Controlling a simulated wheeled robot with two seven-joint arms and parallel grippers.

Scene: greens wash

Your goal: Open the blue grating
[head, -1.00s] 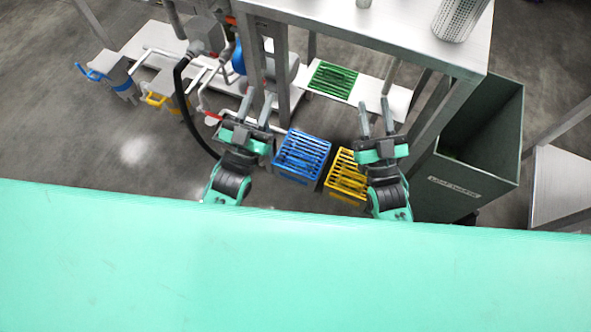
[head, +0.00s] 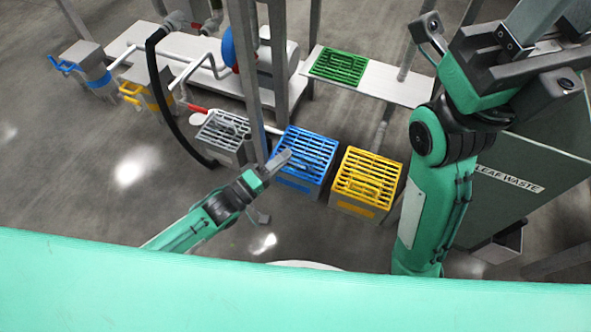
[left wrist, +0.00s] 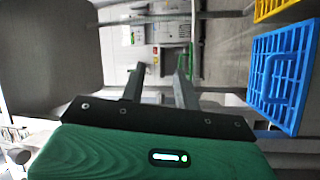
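The blue grating (head: 310,150), a slatted lid with a raised handle, lies flat over a box on the floor in the head view. It also shows at the right of the left wrist view (left wrist: 278,80), with the handle across its slats. My left gripper (head: 276,188) is open and empty, its fingers apart in the left wrist view (left wrist: 160,85). In the head view one fingertip overlaps the grating's near left corner; contact cannot be told. My right gripper (head: 548,45) is raised close to the head camera at the upper right, its fingers apart, with nothing visible between them.
A yellow grating (head: 367,178) sits right of the blue one, a grey grating (head: 222,130) left of it. A green grating (head: 340,66) lies on a white strip behind. A leaf waste bin (head: 525,190) is at right.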

